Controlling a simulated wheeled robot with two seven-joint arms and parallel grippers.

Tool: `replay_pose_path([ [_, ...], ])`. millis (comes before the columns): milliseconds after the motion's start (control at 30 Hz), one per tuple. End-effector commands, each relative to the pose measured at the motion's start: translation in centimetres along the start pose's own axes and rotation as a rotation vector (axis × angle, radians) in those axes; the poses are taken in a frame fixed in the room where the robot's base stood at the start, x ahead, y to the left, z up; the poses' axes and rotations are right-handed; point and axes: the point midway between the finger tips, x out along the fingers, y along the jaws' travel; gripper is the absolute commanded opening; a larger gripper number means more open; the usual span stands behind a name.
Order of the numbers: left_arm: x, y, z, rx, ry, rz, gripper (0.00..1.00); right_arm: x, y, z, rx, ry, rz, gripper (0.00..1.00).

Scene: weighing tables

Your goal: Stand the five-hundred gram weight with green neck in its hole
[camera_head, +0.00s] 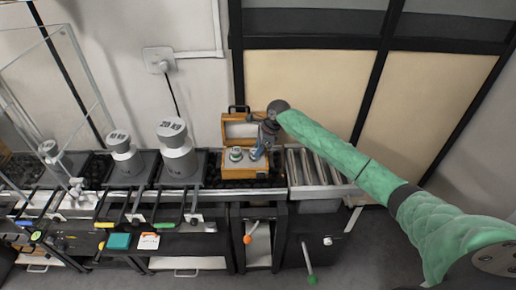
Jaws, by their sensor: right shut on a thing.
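A wooden weight box (245,171) stands open on the table, its lid (240,130) raised at the back. A small grey weight with a green-looking neck (236,154) stands upright in the left part of the box. My right gripper (257,153) points down at the right part of the box, close to this weight. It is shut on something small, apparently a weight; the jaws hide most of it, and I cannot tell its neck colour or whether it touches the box. My left gripper is not in view.
Large grey weights (177,148) stand on dark platforms to the left. A metal roller track (312,168) lies right of the box. A clear glass panel (60,85) stands at the far left. Coloured levers (165,226) line the front edge.

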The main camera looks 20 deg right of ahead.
Motion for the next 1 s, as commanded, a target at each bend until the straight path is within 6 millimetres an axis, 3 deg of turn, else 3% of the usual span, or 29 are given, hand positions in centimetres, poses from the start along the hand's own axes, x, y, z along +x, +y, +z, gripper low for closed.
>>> replay_pose_path([
  [33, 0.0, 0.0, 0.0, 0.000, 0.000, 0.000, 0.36, -0.1, 0.0, 0.1, 0.000, -0.001, -0.001, 0.00],
  [67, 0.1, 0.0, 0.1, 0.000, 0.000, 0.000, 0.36, 0.0, 0.0, 0.0, 0.000, 0.000, 0.000, 0.36],
  [133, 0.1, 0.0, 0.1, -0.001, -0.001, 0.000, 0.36, 0.0, 0.0, 0.0, 0.000, 0.000, 0.000, 0.49],
  [167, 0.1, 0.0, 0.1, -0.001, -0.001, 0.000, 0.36, 0.0, 0.0, 0.0, 0.000, 0.000, 0.000, 0.51],
  [567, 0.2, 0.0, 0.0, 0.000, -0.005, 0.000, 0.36, -0.1, 0.0, 0.0, -0.001, 0.000, 0.000, 0.51],
  [633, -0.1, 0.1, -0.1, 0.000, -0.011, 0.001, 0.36, -1.0, -0.1, 0.0, 0.000, 0.001, -0.001, 0.51],
  [1000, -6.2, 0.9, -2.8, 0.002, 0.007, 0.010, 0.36, -7.9, -0.1, 0.0, -0.001, 0.000, -0.003, 0.51],
])
